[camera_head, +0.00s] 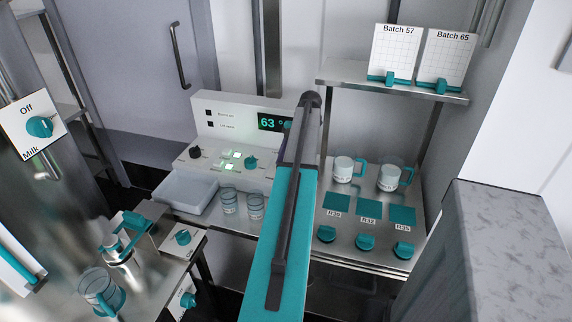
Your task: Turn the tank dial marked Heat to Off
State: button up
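No dial with a readable "Heat" label shows. My teal arm rises through the middle of the view. My gripper does not show, and no part of it touches a dial here.
A white control panel (224,122) shows 63 ° and has a black knob (195,152) and a teal knob (251,162). Mugs and jars stand on metal counters. A shelf (375,89) holds the Batch 57 and Batch 65 cards. A grey stone-topped block (505,235) stands at right.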

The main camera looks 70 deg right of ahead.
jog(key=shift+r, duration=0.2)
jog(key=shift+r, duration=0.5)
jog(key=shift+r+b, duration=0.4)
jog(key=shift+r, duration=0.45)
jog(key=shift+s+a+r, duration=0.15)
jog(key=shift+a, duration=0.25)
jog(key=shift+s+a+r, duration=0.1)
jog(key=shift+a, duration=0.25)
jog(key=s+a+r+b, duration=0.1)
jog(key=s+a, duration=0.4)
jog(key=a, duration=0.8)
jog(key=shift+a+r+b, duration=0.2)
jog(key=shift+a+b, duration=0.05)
jog(key=shift+b, duration=0.2)
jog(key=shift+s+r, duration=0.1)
